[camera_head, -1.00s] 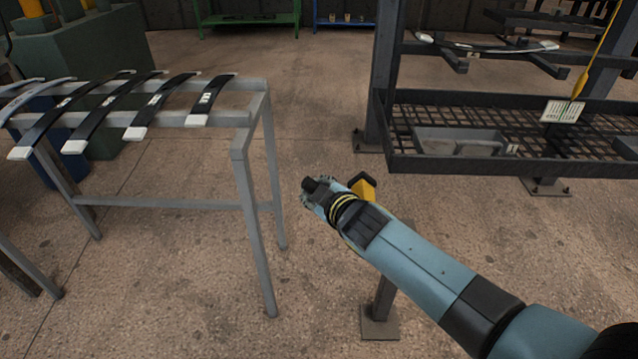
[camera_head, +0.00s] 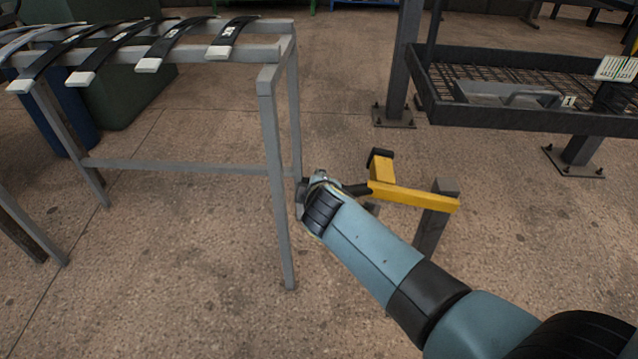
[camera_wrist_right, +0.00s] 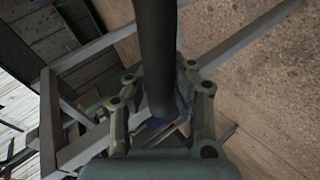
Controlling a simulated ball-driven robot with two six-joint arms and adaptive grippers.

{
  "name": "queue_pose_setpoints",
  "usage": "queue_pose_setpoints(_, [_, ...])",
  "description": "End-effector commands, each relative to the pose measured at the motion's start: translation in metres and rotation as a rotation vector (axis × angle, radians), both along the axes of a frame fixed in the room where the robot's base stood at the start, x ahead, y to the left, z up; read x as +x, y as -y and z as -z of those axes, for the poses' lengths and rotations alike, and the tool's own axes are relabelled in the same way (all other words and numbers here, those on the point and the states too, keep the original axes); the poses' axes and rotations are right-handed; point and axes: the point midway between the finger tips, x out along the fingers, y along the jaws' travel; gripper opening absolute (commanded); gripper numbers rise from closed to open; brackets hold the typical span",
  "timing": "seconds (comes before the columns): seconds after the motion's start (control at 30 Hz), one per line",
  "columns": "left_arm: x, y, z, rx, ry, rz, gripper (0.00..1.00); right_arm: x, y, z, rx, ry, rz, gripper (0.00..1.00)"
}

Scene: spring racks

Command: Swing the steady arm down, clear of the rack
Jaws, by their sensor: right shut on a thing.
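The steady arm (camera_head: 412,196) is a yellow bar with a short upright part and a black pad at its left end, beside a short dark post (camera_head: 431,232). A black handle (camera_head: 357,189) runs from it towards my right gripper (camera_head: 322,182). In the right wrist view, a dark round bar (camera_wrist_right: 155,45), seemingly this handle, passes between the fingers of the right gripper (camera_wrist_right: 160,88), which is shut on it. The fingertips are mostly hidden by my wrist in the head view. The dark rack (camera_head: 520,120) with a mesh tray stands beyond, apart from the yellow arm. My left gripper is not in view.
A grey metal frame (camera_head: 190,168) holding several black leaf springs (camera_head: 235,35) with pale ends stands on the left; its near leg (camera_head: 278,190) is close beside my right gripper. A grey bin (camera_head: 510,96) lies in the rack's tray. Concrete floor lies open between them.

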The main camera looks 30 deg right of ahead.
Motion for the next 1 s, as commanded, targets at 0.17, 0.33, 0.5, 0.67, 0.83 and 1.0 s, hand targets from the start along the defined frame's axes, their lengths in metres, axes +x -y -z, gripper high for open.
queue_pose_setpoints(0.17, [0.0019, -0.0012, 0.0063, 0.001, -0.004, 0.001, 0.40, -0.0062, -0.0041, 0.0174, -0.015, -0.032, 0.003, 0.00])
queue_pose_setpoints(0.33, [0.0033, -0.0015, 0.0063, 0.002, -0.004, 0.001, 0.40, -0.0057, -0.0042, 0.0173, -0.022, -0.034, 0.003, 0.00])
queue_pose_setpoints(0.5, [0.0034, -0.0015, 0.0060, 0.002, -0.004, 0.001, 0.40, -0.0056, -0.0042, 0.0166, -0.021, -0.034, 0.003, 0.00])
queue_pose_setpoints(0.67, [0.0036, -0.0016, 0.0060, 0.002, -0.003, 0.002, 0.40, -0.0053, -0.0041, 0.0163, -0.021, -0.033, 0.003, 0.29])
queue_pose_setpoints(0.83, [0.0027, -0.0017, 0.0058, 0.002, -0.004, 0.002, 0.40, -0.0028, -0.0029, 0.0132, -0.024, -0.026, 0.002, 0.49])
queue_pose_setpoints(1.0, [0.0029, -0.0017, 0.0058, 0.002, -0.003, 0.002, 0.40, -0.0013, -0.0021, 0.0115, -0.026, -0.022, 0.002, 0.49])
